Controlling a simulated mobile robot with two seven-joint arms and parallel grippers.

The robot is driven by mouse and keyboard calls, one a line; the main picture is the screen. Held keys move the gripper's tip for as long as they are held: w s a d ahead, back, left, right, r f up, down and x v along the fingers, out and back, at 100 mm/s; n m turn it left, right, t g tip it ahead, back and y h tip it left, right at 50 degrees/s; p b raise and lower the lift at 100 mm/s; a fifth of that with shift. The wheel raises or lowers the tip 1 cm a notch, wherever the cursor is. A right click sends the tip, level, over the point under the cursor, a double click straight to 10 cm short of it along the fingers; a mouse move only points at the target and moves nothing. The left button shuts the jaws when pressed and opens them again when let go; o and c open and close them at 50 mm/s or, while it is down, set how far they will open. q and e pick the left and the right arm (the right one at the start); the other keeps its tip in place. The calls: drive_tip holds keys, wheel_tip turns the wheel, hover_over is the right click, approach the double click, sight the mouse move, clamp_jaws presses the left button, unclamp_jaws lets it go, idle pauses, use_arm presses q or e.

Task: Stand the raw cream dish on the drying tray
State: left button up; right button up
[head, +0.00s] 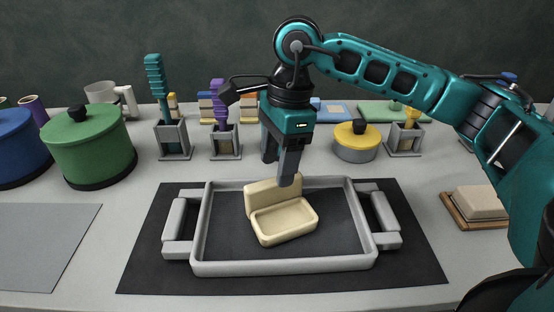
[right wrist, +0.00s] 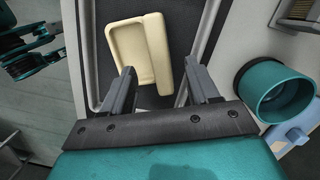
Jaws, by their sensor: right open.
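The raw cream dish (head: 284,220) is inside the grey drying tray (head: 285,266), near its middle. Its shallow hollow faces up at the front and a raised back wall stands behind it. My right gripper (head: 281,172) is open and points down at the back of the dish, with a finger in front of part of the raised wall. In the right wrist view, the dish (right wrist: 136,50) lies ahead of the two parted fingers (right wrist: 158,72), its near end reaching between them. Whether they touch it I cannot tell. My left gripper is not in the head view.
The tray, with a handle at each side, sits on a dark mat (head: 150,272). A green lidded pot (head: 90,150) stands left, tool holders (head: 174,142) and a yellow-lidded pot (head: 356,142) behind. A wrapped block (head: 480,204) on a wooden board is at right.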

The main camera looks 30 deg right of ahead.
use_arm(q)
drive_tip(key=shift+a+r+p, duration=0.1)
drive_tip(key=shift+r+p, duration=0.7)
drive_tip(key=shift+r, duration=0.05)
use_arm(e)
drive_tip(key=shift+d+r, duration=0.2)
drive_tip(key=shift+r, duration=1.15)
use_arm(q)
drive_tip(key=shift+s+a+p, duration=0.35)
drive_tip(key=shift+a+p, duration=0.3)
drive_tip(key=shift+p, duration=0.4)
use_arm(e)
wheel_tip(320, 180, up, 13)
drive_tip(key=d, duration=0.2)
drive_tip(key=shift+s, duration=0.15)
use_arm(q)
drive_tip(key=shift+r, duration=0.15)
